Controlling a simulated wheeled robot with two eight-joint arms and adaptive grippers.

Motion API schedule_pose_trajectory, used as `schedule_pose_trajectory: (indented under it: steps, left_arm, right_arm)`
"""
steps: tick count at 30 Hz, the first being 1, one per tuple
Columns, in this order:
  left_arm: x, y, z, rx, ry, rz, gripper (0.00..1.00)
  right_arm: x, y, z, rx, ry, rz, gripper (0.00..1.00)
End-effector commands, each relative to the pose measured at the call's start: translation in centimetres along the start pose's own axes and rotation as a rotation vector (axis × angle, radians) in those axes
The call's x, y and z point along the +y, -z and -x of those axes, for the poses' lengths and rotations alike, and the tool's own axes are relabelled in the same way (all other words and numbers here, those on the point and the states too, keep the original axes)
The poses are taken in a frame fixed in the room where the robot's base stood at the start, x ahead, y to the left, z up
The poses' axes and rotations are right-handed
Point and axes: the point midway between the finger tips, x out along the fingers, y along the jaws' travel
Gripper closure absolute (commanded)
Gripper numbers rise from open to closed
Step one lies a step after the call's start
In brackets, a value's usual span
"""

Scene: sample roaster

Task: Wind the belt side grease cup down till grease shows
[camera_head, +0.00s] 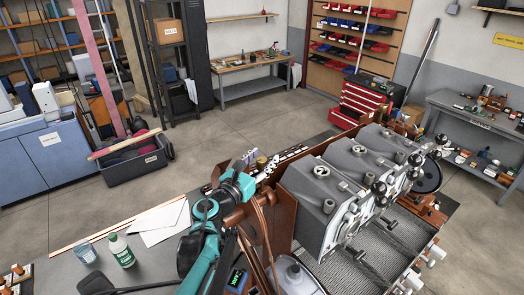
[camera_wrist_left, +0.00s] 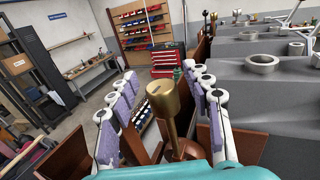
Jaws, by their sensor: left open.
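A brass grease cup (camera_wrist_left: 163,100) stands on a reddish-brown stem in the middle of the left wrist view, with a slot in its top. My left gripper (camera_wrist_left: 162,84) is open, its jointed white fingers with purple pads on either side of the cup. Gaps show between the cup and both fingers. No grease can be made out on it. In the head view my teal left wrist and gripper (camera_head: 268,160) reach along the brown panel beside the grey sample roaster (camera_head: 318,185); I cannot make out the cup there. My right gripper is not in view.
The brown upright panel (camera_head: 308,218) and grey roaster housings stand close on the right of my left arm. Open floor is beyond.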

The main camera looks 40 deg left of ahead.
Motion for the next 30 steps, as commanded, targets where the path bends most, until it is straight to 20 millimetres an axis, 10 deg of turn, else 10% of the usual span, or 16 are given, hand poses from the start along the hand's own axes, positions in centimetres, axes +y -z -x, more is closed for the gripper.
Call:
schedule_pose_trajectory:
  steps: [18, 30]
  left_arm:
    - [0.0, -8.9, 0.1, 0.000, 0.000, 0.000, 0.51]
    - [0.0, -9.6, 0.1, 0.000, 0.000, 0.000, 0.51]
  right_arm:
    - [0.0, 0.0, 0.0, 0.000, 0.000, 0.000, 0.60]
    - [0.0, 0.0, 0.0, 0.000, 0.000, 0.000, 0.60]
